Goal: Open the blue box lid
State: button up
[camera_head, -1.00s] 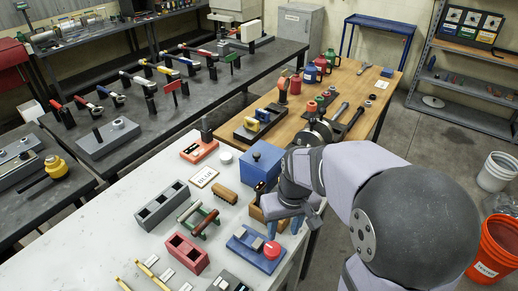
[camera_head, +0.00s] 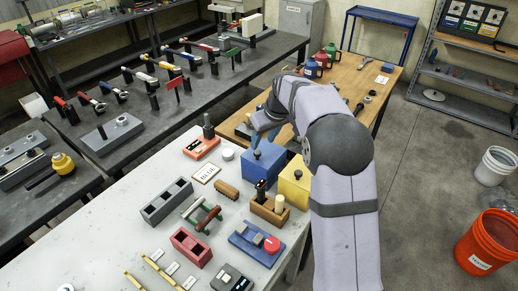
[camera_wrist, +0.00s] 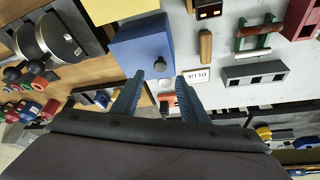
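The blue box (camera_head: 266,166) stands on the white table with its lid on. A small dark knob (camera_head: 257,153) sits on the lid. The wrist view shows the blue box (camera_wrist: 140,42) from above, with the knob (camera_wrist: 160,65) near the lid's edge. My gripper (camera_head: 262,132) is above the back of the box, its fingers pointing down. In the wrist view my gripper (camera_wrist: 160,76) is open and empty, with the knob appearing between its fingertips. The gap in height between the fingertips and knob is hard to judge.
A yellow box (camera_head: 295,182) stands right of the blue box, beneath my arm. A wooden holder (camera_head: 268,211) and a base with a red button (camera_head: 271,244) are in front. A label card (camera_head: 207,173) lies to the left. The wooden table (camera_head: 375,95) is behind.

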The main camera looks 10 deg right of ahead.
aim_at(258, 152)
jog(key=shift+p+x, duration=1.45)
jog(key=shift+x, duration=2.15)
jog(key=shift+s, duration=0.1)
grip_shut()
